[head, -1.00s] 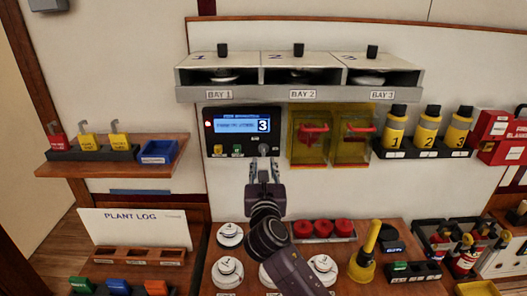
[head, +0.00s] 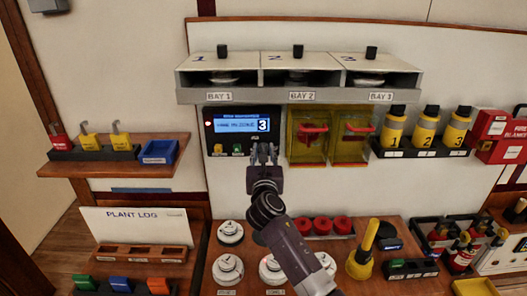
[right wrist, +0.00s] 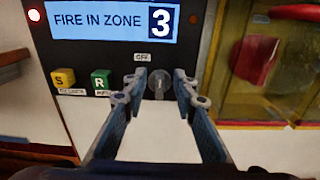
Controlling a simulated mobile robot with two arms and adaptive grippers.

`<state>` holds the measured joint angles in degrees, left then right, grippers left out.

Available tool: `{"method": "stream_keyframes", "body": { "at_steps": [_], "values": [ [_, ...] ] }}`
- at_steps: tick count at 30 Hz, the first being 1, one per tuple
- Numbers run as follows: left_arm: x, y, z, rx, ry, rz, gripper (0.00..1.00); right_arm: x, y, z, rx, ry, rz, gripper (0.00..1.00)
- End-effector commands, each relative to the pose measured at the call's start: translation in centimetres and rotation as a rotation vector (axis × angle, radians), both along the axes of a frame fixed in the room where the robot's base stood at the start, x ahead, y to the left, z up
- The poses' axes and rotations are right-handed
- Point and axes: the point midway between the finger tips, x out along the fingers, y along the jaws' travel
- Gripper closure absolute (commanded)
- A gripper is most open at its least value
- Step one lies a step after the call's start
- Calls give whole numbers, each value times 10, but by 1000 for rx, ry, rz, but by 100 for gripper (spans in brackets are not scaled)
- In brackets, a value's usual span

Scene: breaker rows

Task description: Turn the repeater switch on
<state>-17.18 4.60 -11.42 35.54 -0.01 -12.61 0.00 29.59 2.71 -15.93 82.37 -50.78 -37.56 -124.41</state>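The repeater panel (head: 220,148) is a black box on the white wall, with a blue screen (right wrist: 100,22) reading "FIRE IN ZONE 3". The repeater switch (right wrist: 158,86) is a small grey knob low on the panel, with a label (right wrist: 142,57) above it that appears to read "OFF". My right gripper (right wrist: 160,80) is open, with one finger on each side of the knob in the right wrist view. Whether the fingers touch it I cannot tell. In the head view the right gripper (head: 264,150) covers the knob. My left gripper is not in view.
Yellow S (right wrist: 63,78) and green R (right wrist: 100,79) buttons sit left of the knob. A red light (right wrist: 34,15) is lit. Yellow clear covers (head: 307,137) stand close on the right. The bay shelf (head: 300,97) is above, and a cluttered wooden counter (head: 200,285) below.

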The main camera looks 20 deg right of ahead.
Motion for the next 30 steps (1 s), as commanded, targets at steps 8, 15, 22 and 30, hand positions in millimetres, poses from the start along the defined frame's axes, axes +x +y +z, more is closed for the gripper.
{"method": "stream_keyframes", "body": {
  "at_steps": [8,15,22,30],
  "values": [
    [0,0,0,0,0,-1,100,0,0,0,0,0,0,99],
    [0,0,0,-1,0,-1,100,0,0,0,1,0,-1,100],
    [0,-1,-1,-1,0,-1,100,0,-1,-1,44,-13,-1,100],
    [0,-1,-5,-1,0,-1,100,-1,-3,-2,210,-60,-2,100]
  ]
}}
